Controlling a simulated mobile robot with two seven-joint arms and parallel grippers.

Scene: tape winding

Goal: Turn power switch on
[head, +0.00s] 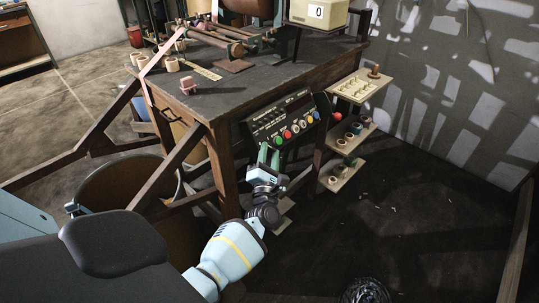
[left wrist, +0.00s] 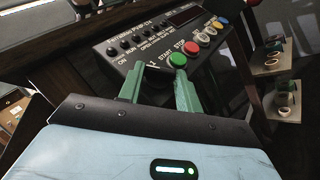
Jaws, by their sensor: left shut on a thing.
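The black control box (head: 284,118) is fixed at the front of the wooden table, with toggle switches, colored buttons and a dark display; it also shows in the left wrist view (left wrist: 150,40). My left gripper (head: 269,157) is at the box's lower left corner. In the left wrist view its green fingers (left wrist: 158,85) stand apart, one on each side of the power switch, and are shut on it. The switch is dark and mostly hidden, so I cannot tell its position. The green start button (left wrist: 178,60) is just right of the fingertips. My right gripper is not in view.
The wooden table (head: 240,87) carries rollers, a pink piece and a white counter box (head: 318,13) reading 0. Small shelves (head: 338,135) with rolls and knobs stand right of the control box. A large round bin (head: 128,185) is at the left. Floor at the lower right is mostly clear.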

